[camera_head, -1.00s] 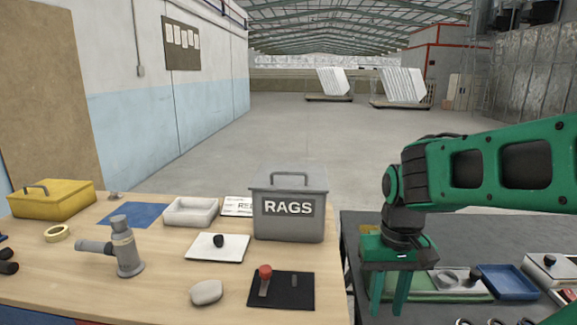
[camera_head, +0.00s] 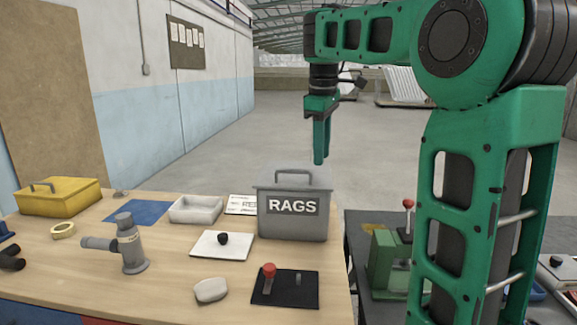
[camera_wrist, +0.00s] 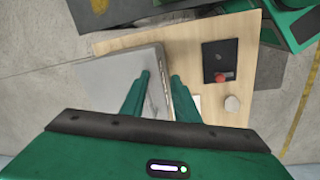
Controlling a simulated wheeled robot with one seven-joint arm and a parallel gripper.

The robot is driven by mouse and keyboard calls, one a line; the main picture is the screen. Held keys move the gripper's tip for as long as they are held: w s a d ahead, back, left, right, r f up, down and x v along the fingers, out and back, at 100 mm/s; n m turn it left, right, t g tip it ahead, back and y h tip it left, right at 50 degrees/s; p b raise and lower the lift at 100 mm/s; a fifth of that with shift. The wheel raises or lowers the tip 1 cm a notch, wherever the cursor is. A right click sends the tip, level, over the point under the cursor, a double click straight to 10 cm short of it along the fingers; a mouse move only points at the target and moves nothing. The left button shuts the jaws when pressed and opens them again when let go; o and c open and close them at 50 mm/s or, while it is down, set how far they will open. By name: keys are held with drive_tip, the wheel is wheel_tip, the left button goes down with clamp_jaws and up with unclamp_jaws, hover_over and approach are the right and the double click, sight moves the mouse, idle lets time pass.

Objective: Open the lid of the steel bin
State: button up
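The steel bin (camera_head: 275,226), a grey box labelled RAGS, stands on the wooden table. Its lid (camera_head: 264,177) is shut, with a bar handle (camera_head: 292,168) on top. In the wrist view the fingers of my gripper (camera_wrist: 161,76) are apart, with nothing seen held. The grey lid (camera_wrist: 112,80) lies under and left of them there; the handle is not clear.
A black plate with a red knob (camera_head: 284,288), a white board (camera_head: 222,246), a pale stone-like lump (camera_head: 211,290), a metal cylinder fixture (camera_head: 131,245), a white tray (camera_head: 196,209) and a yellow box (camera_head: 59,197) share the table. A dark bench (camera_head: 362,250) stands at the right.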

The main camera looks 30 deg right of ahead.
sight(293, 171)
drive_tip(key=w+a+r+n, duration=0.4)
drive_tip(key=w+a+r, duration=0.1)
drive_tip(key=w, duration=0.2)
drive_tip(key=shift+t, duration=0.3)
drive_tip(key=shift+w+d+f, duration=0.25)
drive_tip(key=shift+f, duration=1.55)
drive_tip(key=shift+w+d+f, duration=0.2)
drive_tip(key=shift+f, duration=1.55)
drive_tip(key=shift+w+d+f, duration=0.25)
drive_tip(key=shift+f, duration=1.55)
clamp_jaws()
